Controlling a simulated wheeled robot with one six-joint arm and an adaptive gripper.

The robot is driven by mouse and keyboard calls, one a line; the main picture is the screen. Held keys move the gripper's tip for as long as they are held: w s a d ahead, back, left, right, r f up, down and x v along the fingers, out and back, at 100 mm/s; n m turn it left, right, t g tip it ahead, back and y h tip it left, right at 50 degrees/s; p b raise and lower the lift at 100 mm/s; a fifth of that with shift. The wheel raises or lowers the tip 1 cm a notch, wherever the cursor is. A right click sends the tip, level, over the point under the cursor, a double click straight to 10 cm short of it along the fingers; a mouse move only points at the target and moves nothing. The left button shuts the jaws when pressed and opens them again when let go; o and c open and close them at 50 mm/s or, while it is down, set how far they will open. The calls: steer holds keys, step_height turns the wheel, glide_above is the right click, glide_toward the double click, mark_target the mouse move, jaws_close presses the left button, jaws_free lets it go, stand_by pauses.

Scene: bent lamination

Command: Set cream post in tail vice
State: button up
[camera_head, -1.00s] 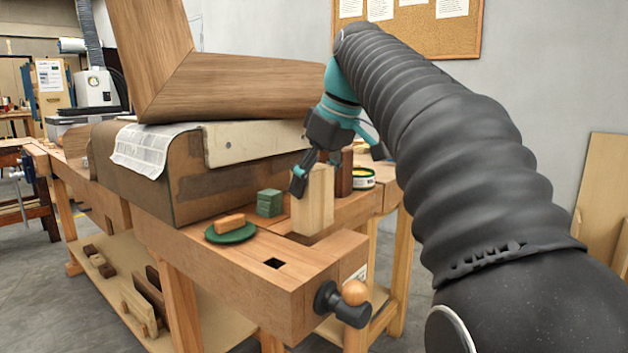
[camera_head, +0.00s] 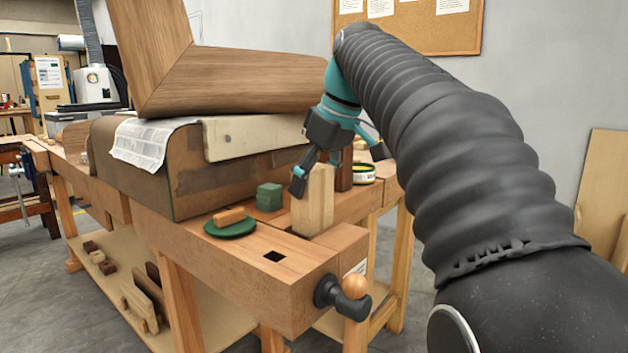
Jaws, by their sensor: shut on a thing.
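The cream post (camera_head: 313,203) is a pale upright wood block at the right end of the bench. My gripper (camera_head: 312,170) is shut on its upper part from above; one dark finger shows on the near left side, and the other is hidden. The post's foot is at the gap of the tail vice (camera_head: 340,246), between the bench end and the vice's wooden jaw. Whether it touches the bottom of the gap cannot be seen. The vice's black screw hub and round wooden handle knob (camera_head: 355,286) show at the front.
Left of the post are a green block (camera_head: 270,197) and a green disc (camera_head: 231,230) with an orange-brown wood piece. A dark red-brown block (camera_head: 344,170) and a round tin (camera_head: 364,173) stand behind. A large bent wood piece (camera_head: 240,80) lies on a brown form at left.

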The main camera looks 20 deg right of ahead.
mark_target(314, 220)
steer(key=shift+f+b, duration=1.95)
steer(key=shift+f, duration=1.75)
stand_by(3.6)
steer(key=o, duration=1.4)
steer(key=shift+c, duration=0.2)
